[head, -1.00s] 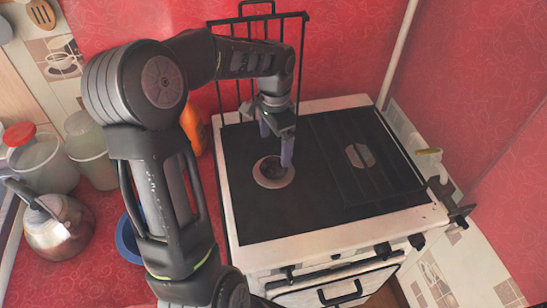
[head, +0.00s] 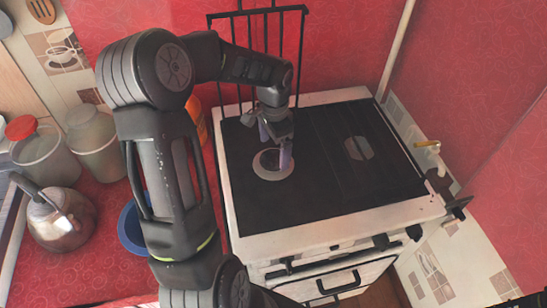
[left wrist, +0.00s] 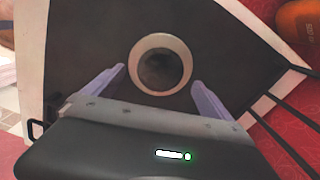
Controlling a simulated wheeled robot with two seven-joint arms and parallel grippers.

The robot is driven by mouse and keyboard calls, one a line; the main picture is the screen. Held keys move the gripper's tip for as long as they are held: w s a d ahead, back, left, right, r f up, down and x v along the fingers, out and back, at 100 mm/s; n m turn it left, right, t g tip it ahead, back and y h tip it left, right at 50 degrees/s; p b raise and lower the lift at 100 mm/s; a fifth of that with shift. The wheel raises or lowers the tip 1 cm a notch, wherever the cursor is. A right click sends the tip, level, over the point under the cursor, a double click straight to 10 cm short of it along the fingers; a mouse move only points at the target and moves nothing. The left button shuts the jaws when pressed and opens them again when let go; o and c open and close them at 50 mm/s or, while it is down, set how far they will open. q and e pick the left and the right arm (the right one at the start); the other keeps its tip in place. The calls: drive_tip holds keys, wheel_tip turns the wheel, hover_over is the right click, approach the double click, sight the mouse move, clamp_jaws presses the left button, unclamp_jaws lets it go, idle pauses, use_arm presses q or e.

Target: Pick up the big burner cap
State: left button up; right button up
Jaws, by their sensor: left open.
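A round burner (head: 272,176), a pale ring around a dark round middle, lies on the left part of the black stove top (head: 300,205). I take it for the big burner cap. It also shows in the left wrist view (left wrist: 160,42), roughly between the fingers and slightly beyond them. My left gripper (head: 274,148) is open and empty, pointing down just above the burner; its purple fingers hide part of the burner's far and right side in the head view. In the left wrist view the gripper (left wrist: 160,77) shows its fingers spread on both sides. My right gripper is not in view.
An upright black rack (head: 262,40) stands behind the stove. A kettle (head: 62,218), jars (head: 93,143), a blue bowl (head: 131,228) and an orange object (head: 197,118) are left of the stove.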

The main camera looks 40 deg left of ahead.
sight(274, 158)
use_arm(q)
drive_tip(key=shift+f, duration=1.6)
drive_tip(key=c, duration=1.5)
drive_tip(key=shift+o, duration=0.2)
drive_tip(key=shift+r, duration=0.1)
wheel_tip(274, 158, up, 10)
drive_tip(key=b, duration=0.1)
